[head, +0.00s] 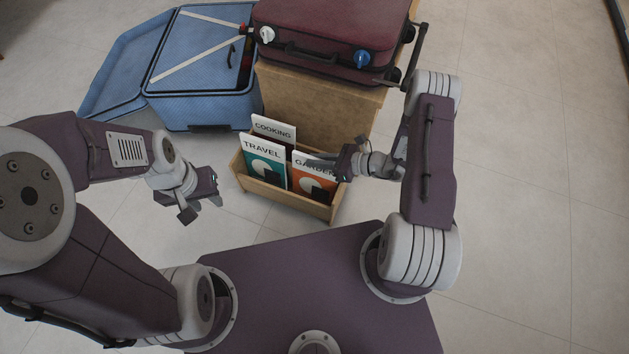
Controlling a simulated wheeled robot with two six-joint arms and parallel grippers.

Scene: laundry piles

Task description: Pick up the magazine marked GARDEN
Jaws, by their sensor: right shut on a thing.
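The magazine marked GARDEN (303,181), white and orange with a dark patch, stands at the right end of a wooden rack (285,198) in the head view. My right gripper (322,163) is at its upper right edge, shut on it, and partly covers the title. The magazine's lower part is hidden by the rack's front wall. My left gripper (200,211) is left of the rack, apart from it, with its fingers spread and nothing between them.
Magazines marked TRAVEL (265,167) and COOKING (272,130) stand in the same rack. Behind it, a maroon suitcase (325,30) lies on a wooden stand (315,105). An open blue suitcase (200,80) is at the back left. The tiled floor at right is clear.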

